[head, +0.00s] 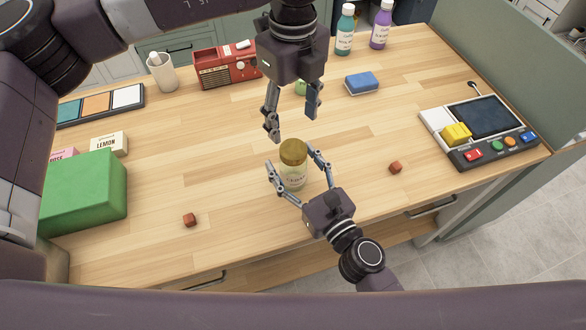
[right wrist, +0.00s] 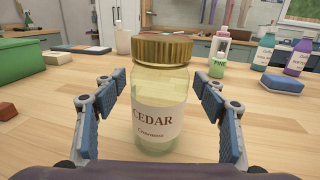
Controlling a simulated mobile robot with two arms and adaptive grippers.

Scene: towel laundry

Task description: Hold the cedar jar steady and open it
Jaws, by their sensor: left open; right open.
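The cedar jar (head: 293,171) stands upright on the wooden counter near its front middle. It is clear with a pale yellow-green tint and a gold lid (head: 293,151), which is on. In the right wrist view the jar (right wrist: 158,112) shows its CEDAR label, facing me. My right gripper (head: 295,168) is open, with its fingers on either side of the jar; the right wrist view shows gaps on both sides. My left gripper (head: 292,127) is open and empty, pointing down above and slightly behind the lid. Its fingers appear apart from the lid.
Two small reddish-brown cubes (head: 190,220) (head: 395,167) lie left and right of the jar. A green box (head: 88,190) is at left, a red radio (head: 226,65) behind. A blue sponge (head: 362,83) and a button panel (head: 480,127) are at right. The counter around the jar is clear.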

